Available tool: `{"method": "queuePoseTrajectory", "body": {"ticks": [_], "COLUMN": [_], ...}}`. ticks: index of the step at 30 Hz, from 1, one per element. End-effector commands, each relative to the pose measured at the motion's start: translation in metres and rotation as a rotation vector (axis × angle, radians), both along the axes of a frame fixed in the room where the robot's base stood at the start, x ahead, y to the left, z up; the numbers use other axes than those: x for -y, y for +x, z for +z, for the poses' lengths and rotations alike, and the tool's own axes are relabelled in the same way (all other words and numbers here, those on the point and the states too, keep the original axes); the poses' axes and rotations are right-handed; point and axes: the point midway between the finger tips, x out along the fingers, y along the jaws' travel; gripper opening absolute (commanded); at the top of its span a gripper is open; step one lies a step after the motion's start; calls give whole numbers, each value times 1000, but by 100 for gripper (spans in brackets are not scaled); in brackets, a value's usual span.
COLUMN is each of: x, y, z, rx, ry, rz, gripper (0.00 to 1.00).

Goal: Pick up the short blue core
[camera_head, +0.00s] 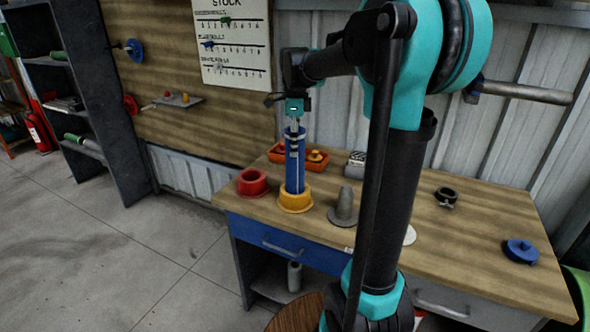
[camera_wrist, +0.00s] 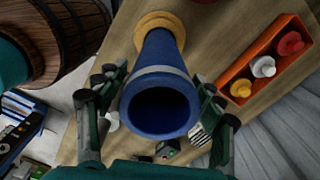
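The blue core (camera_head: 295,170) is a hollow tube standing upright in a yellow flanged ring (camera_head: 295,198) on the workbench. In the wrist view I look down into the open end of the core (camera_wrist: 160,108); a grey band circles it below the rim, and the yellow ring (camera_wrist: 158,20) is at its far end. My gripper (camera_head: 295,132) is over the top of the core, pointing down. In the wrist view its fingers (camera_wrist: 162,85) straddle the core, one on each side, with what looks like a narrow gap. Contact at the pads is hard to see.
On the workbench (camera_head: 465,250), a red ring (camera_head: 252,182) is left of the core and a grey stepped post (camera_head: 345,205) right of it. An orange tray (camera_wrist: 270,62) with small parts lies close behind. A black clamp (camera_head: 446,196) and blue flange (camera_head: 521,250) are farther right.

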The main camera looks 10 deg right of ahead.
Motion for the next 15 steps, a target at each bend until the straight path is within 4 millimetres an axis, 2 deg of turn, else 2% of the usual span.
{"method": "queuePoseTrajectory", "body": {"ticks": [2, 15], "x": [0, 0], "y": [0, 0], "z": [0, 0], "rx": [0, 0], "ry": [0, 0], "rz": [0, 0], "gripper": [54, 0]}}
